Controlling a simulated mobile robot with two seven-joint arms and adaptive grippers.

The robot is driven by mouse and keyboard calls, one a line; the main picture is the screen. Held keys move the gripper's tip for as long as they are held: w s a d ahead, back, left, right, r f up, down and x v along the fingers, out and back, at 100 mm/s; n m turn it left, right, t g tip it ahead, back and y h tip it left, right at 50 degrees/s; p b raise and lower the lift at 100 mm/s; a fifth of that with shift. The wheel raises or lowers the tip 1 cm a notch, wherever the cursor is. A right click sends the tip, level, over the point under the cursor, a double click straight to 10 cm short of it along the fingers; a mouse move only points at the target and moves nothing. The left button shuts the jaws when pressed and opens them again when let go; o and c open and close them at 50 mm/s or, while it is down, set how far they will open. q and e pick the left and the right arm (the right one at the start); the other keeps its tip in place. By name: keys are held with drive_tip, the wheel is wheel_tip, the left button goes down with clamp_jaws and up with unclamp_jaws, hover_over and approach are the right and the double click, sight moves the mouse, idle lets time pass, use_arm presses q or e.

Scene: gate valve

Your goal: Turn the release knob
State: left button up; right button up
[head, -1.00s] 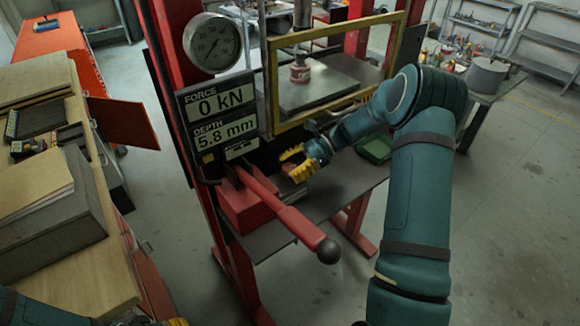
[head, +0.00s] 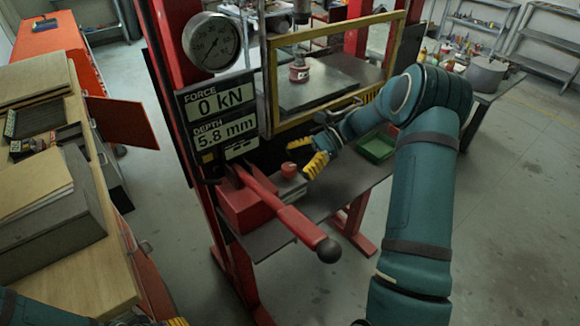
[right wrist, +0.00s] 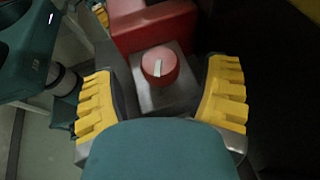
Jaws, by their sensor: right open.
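The release knob (head: 289,169) is a small round red knob with a white pointer mark, on a grey metal block beside the red pump body. In the right wrist view the knob (right wrist: 159,66) sits ahead of the gripper, between the lines of the fingers, with its mark toward the camera. My right gripper (head: 307,155) is open and empty, with yellow ridged fingers, just right of the knob and apart from it. Its two fingers show wide apart in the right wrist view (right wrist: 160,100). Of my left gripper only a yellow bit (head: 177,321) shows at the bottom edge.
The red pump lever (head: 282,211) with a black ball end slants out in front of the knob. The display (head: 221,117) reads 0 kN and 5.8 mm. A yellow guard frame (head: 330,112) stands behind, and a green tray (head: 376,147) lies to the right.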

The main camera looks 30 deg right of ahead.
drive_tip(key=v, duration=0.9)
drive_tip(key=shift+a, duration=0.1)
